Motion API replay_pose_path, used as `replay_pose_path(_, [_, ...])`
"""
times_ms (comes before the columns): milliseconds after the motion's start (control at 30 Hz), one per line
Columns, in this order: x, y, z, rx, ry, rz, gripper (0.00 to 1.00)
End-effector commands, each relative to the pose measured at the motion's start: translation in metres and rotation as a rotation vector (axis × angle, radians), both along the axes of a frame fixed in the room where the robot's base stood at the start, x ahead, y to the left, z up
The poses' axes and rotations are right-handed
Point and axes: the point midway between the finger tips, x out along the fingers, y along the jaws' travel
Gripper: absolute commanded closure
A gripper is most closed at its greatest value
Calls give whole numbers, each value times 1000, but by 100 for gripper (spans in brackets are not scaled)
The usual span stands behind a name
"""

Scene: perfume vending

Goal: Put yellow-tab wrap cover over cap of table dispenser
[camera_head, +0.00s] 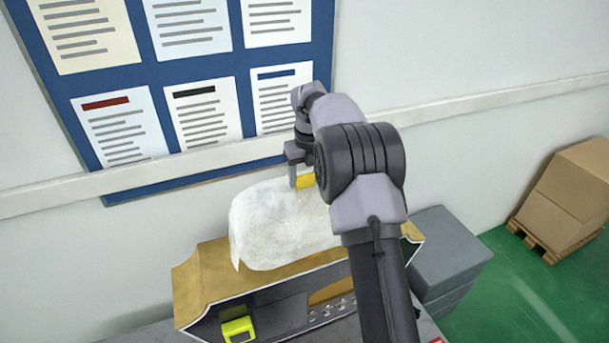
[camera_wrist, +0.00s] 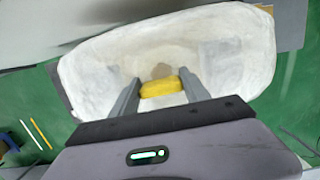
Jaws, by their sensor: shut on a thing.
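My gripper (camera_head: 299,178) is shut on the yellow tab (camera_head: 306,181) of the white wrap cover (camera_head: 275,225). The tab (camera_wrist: 161,87) also shows between my two fingers in the wrist view. There the cover (camera_wrist: 240,48) spreads around the fingers like a wide, rounded, wrinkled sheet. In the head view, the cover hangs above or against a gold-tan housing (camera_head: 212,272) with a dark front. I cannot tell whether they touch. This housing may be the table dispenser. No cap shows; the cover and my arm hide what is behind them.
A yellow-green item (camera_head: 238,329) sits at the housing's lower front. Grey boxes (camera_head: 448,250) stand to the right. A blue notice board (camera_head: 240,80) and a pale rail (camera_head: 470,103) are on the wall behind. Cardboard boxes (camera_head: 570,195) stand on a pallet at far right, with green floor between.

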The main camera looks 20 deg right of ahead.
Motion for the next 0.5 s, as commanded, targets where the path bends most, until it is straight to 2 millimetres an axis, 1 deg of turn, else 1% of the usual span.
replay_pose_path(33, [0,0,-7,0,-1,0,100])
replay_pose_path(133, [0,0,-11,0,-1,0,100])
replay_pose_path(500, [0,0,-11,-1,-1,0,100])
